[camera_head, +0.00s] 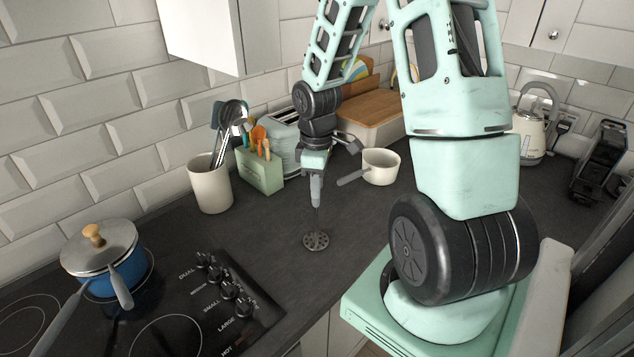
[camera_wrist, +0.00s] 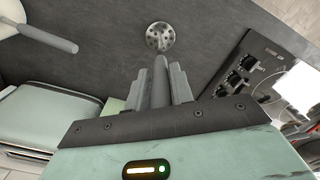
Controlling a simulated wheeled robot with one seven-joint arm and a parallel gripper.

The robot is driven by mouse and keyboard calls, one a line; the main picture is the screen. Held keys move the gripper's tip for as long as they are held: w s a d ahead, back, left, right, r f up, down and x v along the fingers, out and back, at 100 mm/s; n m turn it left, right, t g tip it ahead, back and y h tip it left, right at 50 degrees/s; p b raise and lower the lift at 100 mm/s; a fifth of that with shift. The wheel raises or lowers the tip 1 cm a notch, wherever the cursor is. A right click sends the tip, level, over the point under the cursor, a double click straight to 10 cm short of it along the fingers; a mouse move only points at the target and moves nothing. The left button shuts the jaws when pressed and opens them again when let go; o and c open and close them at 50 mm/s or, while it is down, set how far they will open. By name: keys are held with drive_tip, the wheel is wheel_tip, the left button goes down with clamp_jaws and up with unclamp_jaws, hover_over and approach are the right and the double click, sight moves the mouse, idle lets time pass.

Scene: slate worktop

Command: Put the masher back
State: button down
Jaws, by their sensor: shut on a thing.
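The masher (camera_head: 316,240) hangs upright from my gripper (camera_head: 316,180), its round perforated metal head low over the worktop. I cannot tell whether the head touches the surface. In the wrist view the masher head (camera_wrist: 160,37) shows beyond the fingers, and my gripper (camera_wrist: 162,75) is shut on the grey handle. A cream utensil pot (camera_head: 210,188) holding several metal and dark utensils stands to the left by the tiled wall. A green holder (camera_head: 260,172) with orange-handled tools stands between the pot and my gripper.
A cream saucepan (camera_head: 381,167) stands close to the right of my gripper, its handle pointing left. A toaster (camera_head: 284,138) and a wooden-lidded bread bin (camera_head: 370,120) are behind. A blue lidded pot (camera_head: 112,275) is on the hob (camera_head: 190,310). The worktop in front of the utensil pot is clear.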

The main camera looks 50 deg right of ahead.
drive_tip(key=shift+f, duration=0.15)
drive_tip(key=c, duration=1.2)
unclamp_jaws()
wheel_tip(320, 180, up, 12)
drive_tip(key=shift+r+b, duration=0.2)
drive_tip(key=shift+b, duration=0.2)
drive_tip(key=a, duration=1.2)
drive_tip(key=s+a+f, duration=0.1)
drive_tip(key=s+a, duration=0.7)
drive_tip(key=a, duration=0.2)
drive_tip(key=s+a+f+n, duration=0.1)
drive_tip(key=s+a, duration=0.7)
drive_tip(key=a, duration=0.3)
drive_tip(key=shift+n+y, duration=0.3)
